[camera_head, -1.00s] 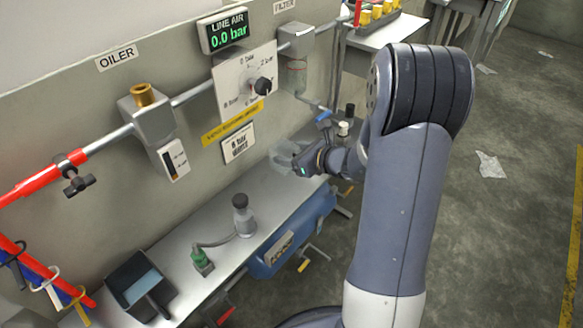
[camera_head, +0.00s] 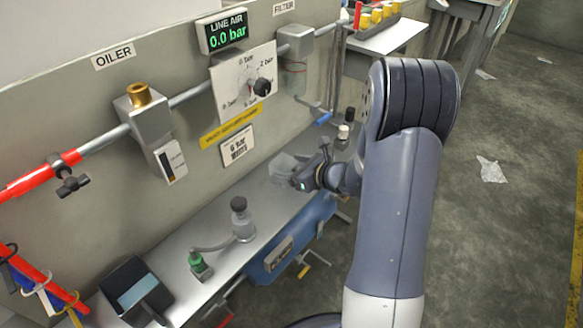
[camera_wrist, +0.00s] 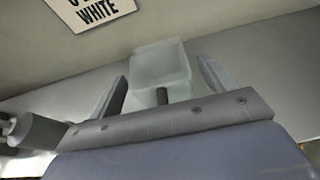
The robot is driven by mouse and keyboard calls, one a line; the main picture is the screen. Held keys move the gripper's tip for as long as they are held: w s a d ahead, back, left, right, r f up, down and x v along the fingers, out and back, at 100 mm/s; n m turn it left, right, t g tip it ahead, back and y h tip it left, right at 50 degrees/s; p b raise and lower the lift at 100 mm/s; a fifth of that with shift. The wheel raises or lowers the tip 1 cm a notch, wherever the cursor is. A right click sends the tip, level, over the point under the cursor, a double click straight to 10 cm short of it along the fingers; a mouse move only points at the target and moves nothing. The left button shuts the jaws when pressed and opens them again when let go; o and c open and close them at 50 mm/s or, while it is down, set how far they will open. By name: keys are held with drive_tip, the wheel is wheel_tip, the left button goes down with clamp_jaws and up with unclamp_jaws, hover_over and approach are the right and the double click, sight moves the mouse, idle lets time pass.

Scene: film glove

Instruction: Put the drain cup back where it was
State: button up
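The drain cup (camera_head: 284,167) is a pale, translucent, square-sided cup on the metal bench below the wall panel. In the wrist view the cup (camera_wrist: 161,66) shows just ahead of and between my spread fingers, with a dark stub at its near side. My gripper (camera_head: 301,177) is low over the bench, close to the cup on its right. In the wrist view my gripper (camera_wrist: 162,82) is open, and I see no clear finger contact with the cup. The grey filter block (camera_head: 298,42) is on the pipe above, with a faint red outline under it.
The oiler (camera_head: 148,120), gauge panel (camera_head: 243,84) and blue-handled lever (camera_head: 322,119) are above. Small bottles (camera_head: 343,134) stand right of the cup.

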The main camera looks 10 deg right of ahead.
drive_tip(key=shift+r, duration=0.2)
drive_tip(key=shift+s+d+r+p, duration=0.15)
drive_tip(key=shift+s+d+p, duration=0.05)
drive_tip(key=shift+p, duration=0.15)
drive_tip(key=p+v, duration=0.2)
drive_tip(key=v, duration=0.9)
drive_tip(key=shift+s, duration=0.25)
drive_tip(key=shift+d, duration=0.1)
idle(0.6)
